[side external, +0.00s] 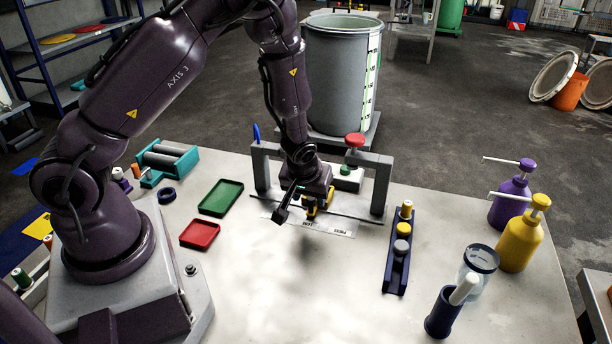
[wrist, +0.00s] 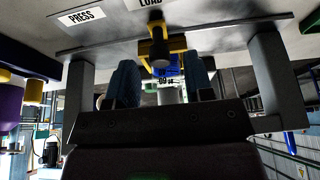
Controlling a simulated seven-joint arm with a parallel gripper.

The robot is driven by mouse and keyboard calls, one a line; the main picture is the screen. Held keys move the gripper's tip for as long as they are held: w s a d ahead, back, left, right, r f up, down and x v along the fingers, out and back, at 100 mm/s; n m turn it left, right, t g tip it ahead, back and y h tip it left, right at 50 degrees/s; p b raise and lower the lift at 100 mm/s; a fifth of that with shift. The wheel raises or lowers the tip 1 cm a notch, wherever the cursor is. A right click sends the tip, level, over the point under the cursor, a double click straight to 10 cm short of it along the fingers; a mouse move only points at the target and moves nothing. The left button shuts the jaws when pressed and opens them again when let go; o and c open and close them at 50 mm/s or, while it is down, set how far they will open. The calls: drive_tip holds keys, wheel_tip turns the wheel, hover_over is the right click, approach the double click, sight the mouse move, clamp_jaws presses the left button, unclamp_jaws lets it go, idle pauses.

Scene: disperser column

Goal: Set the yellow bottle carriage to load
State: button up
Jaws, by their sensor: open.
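The yellow carriage (side external: 313,207) sits on the thin dark rail (side external: 345,216) under the grey frame (side external: 380,185), largely hidden by my gripper in the side view. In the wrist view the yellow carriage (wrist: 177,43) has a dark round knob (wrist: 158,48) and a blue part behind it. It is close to the LOAD label (wrist: 150,3); the PRESS label (wrist: 85,17) lies to the left. I cannot tell whether it lines up exactly with LOAD. My gripper (wrist: 162,75) is open, its fingers apart on either side of the carriage's line; contact is not clear.
The frame's posts stand close on both sides of my gripper. A green tray (side external: 221,198), a red tray (side external: 200,234) and a blue rack (side external: 397,262) lie nearby. Yellow (side external: 520,241) and purple (side external: 510,203) pump bottles stand right. The front middle is clear.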

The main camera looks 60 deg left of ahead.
drive_tip(key=v, duration=1)
drive_tip(key=shift+r, duration=0.1)
drive_tip(key=s+d+r+m+g+h, duration=0.2)
drive_tip(key=s+d+r+m+h, duration=0.1)
drive_tip(key=s+d+r+m, duration=0.4)
drive_tip(key=s+r+m+t, duration=0.1)
drive_tip(key=s+r+t, duration=0.1)
drive_tip(key=r, duration=0.4)
drive_tip(key=s+a+r+m+t, duration=0.1)
drive_tip(key=s+r+t, duration=0.1)
drive_tip(key=s+r, duration=0.3)
drive_tip(key=v, duration=0.2)
drive_tip(key=shift+r, duration=0.35)
drive_tip(key=shift+w, duration=0.1)
idle(0.6)
